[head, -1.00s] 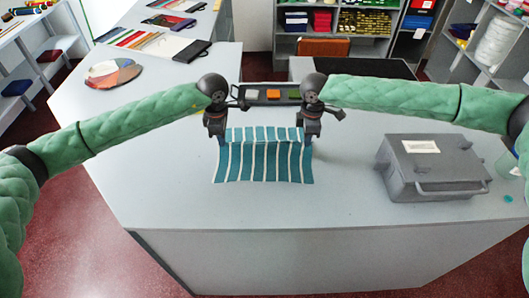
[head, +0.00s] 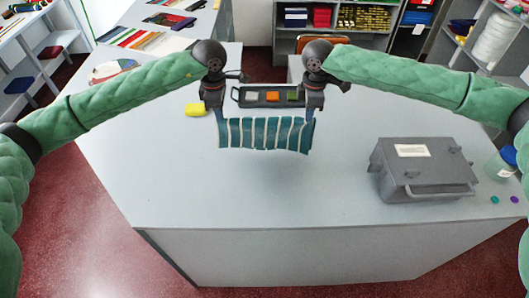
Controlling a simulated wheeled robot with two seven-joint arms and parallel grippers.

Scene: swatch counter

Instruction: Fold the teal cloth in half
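The teal cloth (head: 265,134) has white stripes and hangs between my two grippers over the counter. Its lower edge is a little wavy and appears to hang clear of the counter top. My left gripper (head: 222,117) is shut on the cloth's upper left corner. My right gripper (head: 311,113) is shut on its upper right corner. The fingertips are small and partly hidden by the cloth.
A dark tray (head: 240,99) with white, orange and green pieces lies just behind the cloth. A grey lidded box (head: 425,168) stands at right, near a jar (head: 500,164). The counter's front (head: 250,205) is clear.

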